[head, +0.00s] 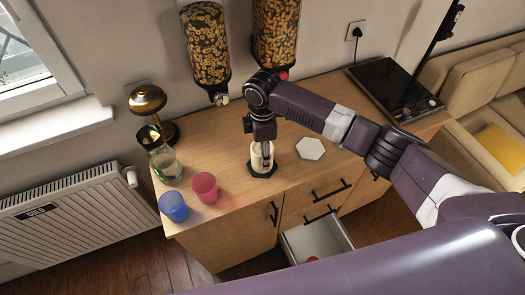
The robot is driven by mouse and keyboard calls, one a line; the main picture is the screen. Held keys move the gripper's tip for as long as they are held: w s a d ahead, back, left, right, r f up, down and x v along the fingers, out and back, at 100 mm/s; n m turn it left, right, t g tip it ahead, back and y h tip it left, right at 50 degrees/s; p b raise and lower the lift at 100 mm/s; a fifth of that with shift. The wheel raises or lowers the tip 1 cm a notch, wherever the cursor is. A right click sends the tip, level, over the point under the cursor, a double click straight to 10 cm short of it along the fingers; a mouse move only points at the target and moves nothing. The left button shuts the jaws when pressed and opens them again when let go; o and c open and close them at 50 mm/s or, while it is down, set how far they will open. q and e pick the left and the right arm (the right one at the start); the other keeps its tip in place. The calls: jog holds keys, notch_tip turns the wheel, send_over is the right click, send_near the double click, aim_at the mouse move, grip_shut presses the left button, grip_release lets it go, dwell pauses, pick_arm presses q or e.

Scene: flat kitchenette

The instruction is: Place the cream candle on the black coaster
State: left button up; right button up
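The cream candle (256,161) stands upright on the counter, over the black coaster (263,173). The coaster's dark edge shows around the candle's base; a small gap between them cannot be ruled out. My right gripper (266,156) comes down from above, and a dark finger covers part of the candle's front. The far finger is hidden, so I cannot tell whether the gripper is closed on the candle or open around it. My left gripper is out of view.
A white hexagonal coaster (310,148) lies right of the candle. A red cup (205,187), a blue cup (173,207), a glass bottle (165,165) and a copper lamp (147,100) stand left. Cereal dispensers (206,45) hang behind. A drawer (317,240) is open below.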

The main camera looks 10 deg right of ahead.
jog(key=shift+o, duration=1.1)
jog(key=shift+r, duration=0.15)
notch_tip(320, 180, up, 12)
jog(key=shift+r+b, duration=0.1)
jog(key=shift+b, duration=1.1)
